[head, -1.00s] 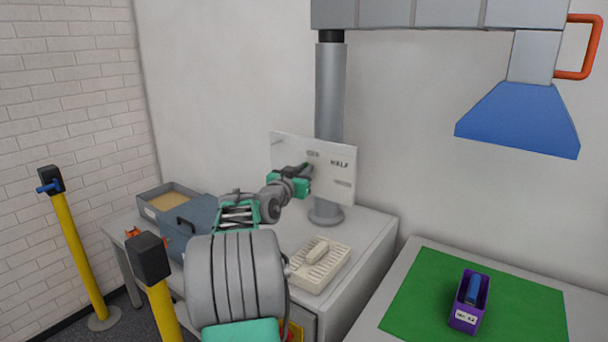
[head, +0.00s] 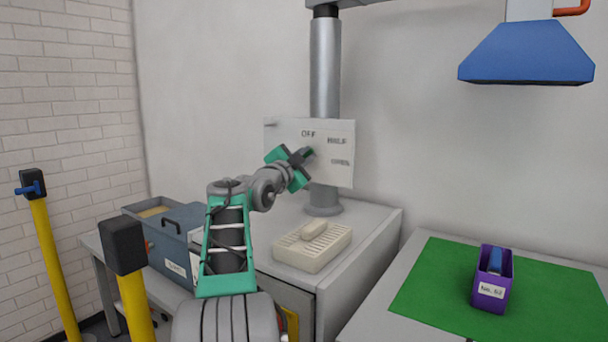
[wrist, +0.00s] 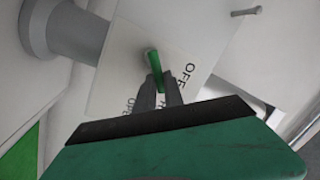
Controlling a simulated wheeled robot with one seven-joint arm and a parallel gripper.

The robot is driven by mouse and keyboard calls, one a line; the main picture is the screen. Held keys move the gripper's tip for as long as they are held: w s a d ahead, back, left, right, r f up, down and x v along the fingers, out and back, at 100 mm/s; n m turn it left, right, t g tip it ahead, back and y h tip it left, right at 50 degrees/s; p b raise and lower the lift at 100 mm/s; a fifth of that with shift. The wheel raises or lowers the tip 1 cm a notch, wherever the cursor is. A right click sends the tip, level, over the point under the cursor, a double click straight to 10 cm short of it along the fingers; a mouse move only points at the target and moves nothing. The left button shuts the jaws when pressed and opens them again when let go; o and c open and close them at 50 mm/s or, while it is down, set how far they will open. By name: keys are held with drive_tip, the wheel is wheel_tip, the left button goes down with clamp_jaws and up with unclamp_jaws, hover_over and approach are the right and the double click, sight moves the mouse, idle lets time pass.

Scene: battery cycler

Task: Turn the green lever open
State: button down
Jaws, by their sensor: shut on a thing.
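The green lever (wrist: 155,68) is on a pale panel (wrist: 115,75) with printed labels. In the wrist view it lies between the two dark fingers of my gripper (wrist: 160,88), which is shut on it. It points between the OFF label and the partly covered OPEN label. In the head view the panel (head: 285,130) is fixed to a grey post, with OFF, HALF and OPEN readable. My gripper (head: 305,155) is at the panel's middle and hides most of the lever there; its jaws are tilted.
A beige slotted box (head: 312,250) sits on the bench below the panel. A blue-grey case (head: 170,243) is at the left. Yellow posts (head: 55,270) stand in the left foreground. A purple holder (head: 492,285) stands on a green mat (head: 430,285); a blue hood (head: 525,55) hangs above.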

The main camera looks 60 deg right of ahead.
drive_tip(key=shift+s+f+m+g+b, duration=0.1)
drive_tip(key=shift+f+m+g+b, duration=0.3)
drive_tip(key=shift+m+b, duration=0.95)
drive_tip(key=shift+s+f+m+g+b, duration=0.1)
drive_tip(key=shift+f+m+g+b, duration=0.5)
drive_tip(key=shift+m, duration=1.1)
drive_tip(key=shift+s+f+m+g+b, duration=0.1)
drive_tip(key=shift+m+g+b, duration=0.2)
drive_tip(key=shift+m+b, duration=1.15)
drive_tip(key=shift+m, duration=0.3)
drive_tip(key=c, duration=1.5)
unclamp_jaws()
drive_tip(key=shift+o, duration=0.2)
drive_tip(key=shift+a, duration=0.1)
drive_tip(key=b+v, duration=0.1)
drive_tip(key=v, duration=0.6)
drive_tip(key=shift+a, duration=0.3)
drive_tip(key=shift+w+f, duration=0.1)
drive_tip(key=shift+f, duration=0.05)
